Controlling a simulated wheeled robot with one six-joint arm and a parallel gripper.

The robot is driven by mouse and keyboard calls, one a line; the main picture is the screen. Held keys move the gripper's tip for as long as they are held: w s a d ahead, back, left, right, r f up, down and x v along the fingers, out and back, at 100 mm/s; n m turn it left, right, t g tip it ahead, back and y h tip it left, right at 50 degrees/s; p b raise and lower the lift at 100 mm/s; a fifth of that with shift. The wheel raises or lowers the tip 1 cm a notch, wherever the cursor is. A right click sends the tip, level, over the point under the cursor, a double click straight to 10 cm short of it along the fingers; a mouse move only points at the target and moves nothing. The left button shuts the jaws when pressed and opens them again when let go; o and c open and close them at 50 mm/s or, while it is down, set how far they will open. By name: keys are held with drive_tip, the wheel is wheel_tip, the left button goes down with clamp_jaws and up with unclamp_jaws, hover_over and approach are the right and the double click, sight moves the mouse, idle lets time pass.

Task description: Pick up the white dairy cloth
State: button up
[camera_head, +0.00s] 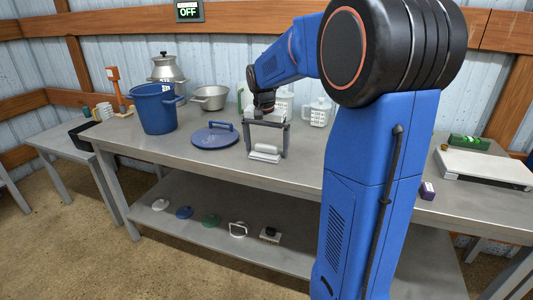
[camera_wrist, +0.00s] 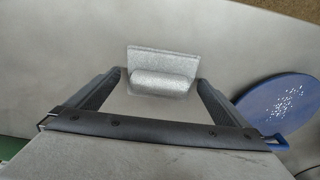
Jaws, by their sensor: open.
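The white dairy cloth (camera_head: 264,156) lies on the grey metal table top, with a raised roll on a flat folded part. It also shows in the wrist view (camera_wrist: 162,70), just beyond and between the fingertips. My gripper (camera_head: 266,152) is open and points down over the cloth, one finger to each side of it. In the wrist view my gripper (camera_wrist: 160,80) has a clear gap between its fingers and holds nothing. Whether the fingertips touch the table or cloth, I cannot tell.
A blue lid with a handle (camera_head: 214,137) lies close left of my gripper. A blue bucket (camera_head: 157,112), a metal bowl (camera_head: 210,99) and a white jug (camera_head: 317,115) stand on the table (camera_head: 170,160). The lower shelf (camera_head: 205,232) holds small items. Table space before the cloth is clear.

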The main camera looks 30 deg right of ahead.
sight(266, 145)
drive_tip(key=c, duration=0.9)
drive_tip(key=shift+r, duration=0.15)
drive_tip(key=shift+c, duration=0.2)
wheel_tip(266, 145, up, 10)
drive_tip(key=shift+f, duration=0.1)
